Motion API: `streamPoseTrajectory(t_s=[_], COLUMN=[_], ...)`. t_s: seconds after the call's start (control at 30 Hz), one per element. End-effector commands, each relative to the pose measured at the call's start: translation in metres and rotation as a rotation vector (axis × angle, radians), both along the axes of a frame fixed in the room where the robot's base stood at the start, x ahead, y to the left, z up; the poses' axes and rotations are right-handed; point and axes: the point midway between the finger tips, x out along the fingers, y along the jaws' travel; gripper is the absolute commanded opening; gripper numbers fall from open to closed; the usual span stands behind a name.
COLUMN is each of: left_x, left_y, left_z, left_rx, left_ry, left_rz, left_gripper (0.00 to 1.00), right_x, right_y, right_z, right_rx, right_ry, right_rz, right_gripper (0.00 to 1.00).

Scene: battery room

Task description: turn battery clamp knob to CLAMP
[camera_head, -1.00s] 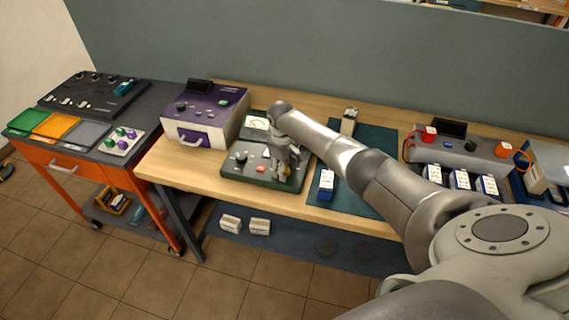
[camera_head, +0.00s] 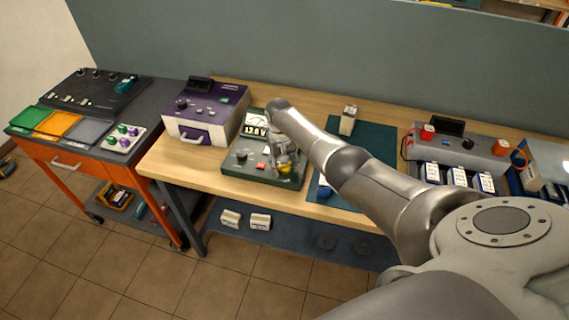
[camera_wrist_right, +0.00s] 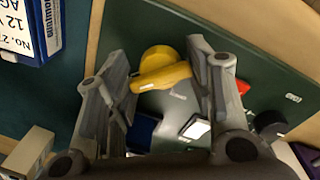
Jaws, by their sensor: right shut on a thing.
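The battery clamp knob, a yellow knob with a bar handle (camera_wrist_right: 162,72), sits on the green tester board (camera_head: 236,171). My right gripper (camera_head: 284,168) reaches down onto the board's right side. In the right wrist view my right gripper (camera_wrist_right: 163,68) has a finger on each side of the yellow knob and is shut on its bar. A blue item (camera_wrist_right: 142,130) shows on the board just beyond the knob, partly hidden by the gripper. The board's display (camera_head: 256,126) is lit and appears to read 12.8 V. My left gripper is not in view.
A black knob (camera_head: 242,154) and a red button (camera_head: 262,166) are on the same board. A blue-and-white battery (camera_wrist_right: 38,28) lies beside the board. A purple box (camera_head: 205,110) stands left of it. Several batteries stand by a grey charger (camera_head: 458,150) at right.

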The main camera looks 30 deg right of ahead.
Motion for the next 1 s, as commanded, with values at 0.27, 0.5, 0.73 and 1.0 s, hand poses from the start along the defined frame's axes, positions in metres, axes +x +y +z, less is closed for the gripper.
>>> streamPoseTrajectory(t_s=[0.27,0.5,0.73,1.0], left_x=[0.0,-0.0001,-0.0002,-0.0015], left_y=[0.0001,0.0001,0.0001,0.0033], left_z=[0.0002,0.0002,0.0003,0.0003], left_rx=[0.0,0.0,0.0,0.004], left_ry=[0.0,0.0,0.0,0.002], left_rz=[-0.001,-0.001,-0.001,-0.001], left_gripper=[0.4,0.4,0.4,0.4], right_x=[0.0004,0.0006,0.0007,0.0011], right_y=[0.0028,0.0028,0.002,0.0009], right_z=[-0.0007,-0.0005,-0.0001,0.0043], right_rx=[0.004,0.005,0.004,0.002], right_ry=[0.0,-0.001,-0.001,-0.002], right_rz=[-0.02,-0.02,-0.02,-0.019], right_gripper=[0.25,0.25,0.56,0.56])
